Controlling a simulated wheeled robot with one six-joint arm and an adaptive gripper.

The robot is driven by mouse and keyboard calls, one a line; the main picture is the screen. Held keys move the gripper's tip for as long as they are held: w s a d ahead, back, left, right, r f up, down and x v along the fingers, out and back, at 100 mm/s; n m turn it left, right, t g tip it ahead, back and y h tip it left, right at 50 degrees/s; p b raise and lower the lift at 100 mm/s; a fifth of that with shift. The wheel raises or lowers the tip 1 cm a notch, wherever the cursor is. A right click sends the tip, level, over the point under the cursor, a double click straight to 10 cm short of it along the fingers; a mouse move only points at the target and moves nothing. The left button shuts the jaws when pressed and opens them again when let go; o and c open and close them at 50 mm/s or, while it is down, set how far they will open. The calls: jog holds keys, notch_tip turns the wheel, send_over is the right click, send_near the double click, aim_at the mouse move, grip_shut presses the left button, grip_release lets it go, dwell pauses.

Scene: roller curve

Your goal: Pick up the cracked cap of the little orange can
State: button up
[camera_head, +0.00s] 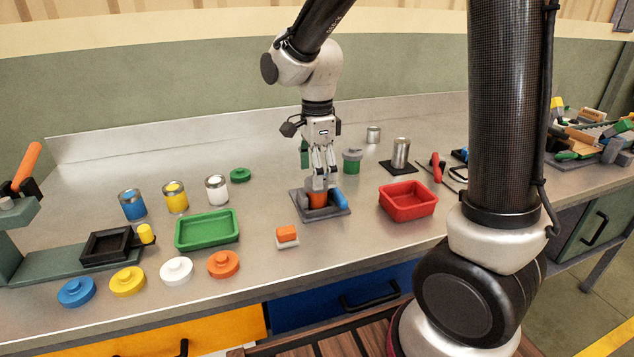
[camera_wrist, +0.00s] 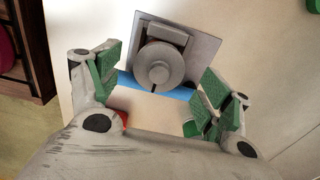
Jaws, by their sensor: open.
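The little orange can (camera_head: 318,201) stands in a dark grey holder (camera_head: 301,209) with a blue block (camera_head: 340,199) at its right. In the wrist view its round grey cap (camera_wrist: 175,68) shows with a raised knob in the middle and a dark slit at its lower edge. My gripper (camera_head: 321,172) is right above the can, pointing down. In the wrist view the green-padded fingers of my gripper (camera_wrist: 158,88) are spread apart on either side of the cap. Nothing is between them in their grip. Whether the fingertips are level with the cap is unclear.
A red tray (camera_head: 409,213) stands close right, a green tray (camera_head: 207,246) left. An orange-and-white block (camera_head: 287,236) lies in front. A grey-green can (camera_head: 352,164) and a metal cylinder (camera_head: 400,153) stand behind right. Four coloured lids line the front left edge.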

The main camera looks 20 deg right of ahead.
jog(key=shift+f, duration=0.65)
jog(key=c, duration=0.8)
jog(key=shift+r, duration=0.1)
notch_tip(320, 180, up, 14)
dwell(0.4)
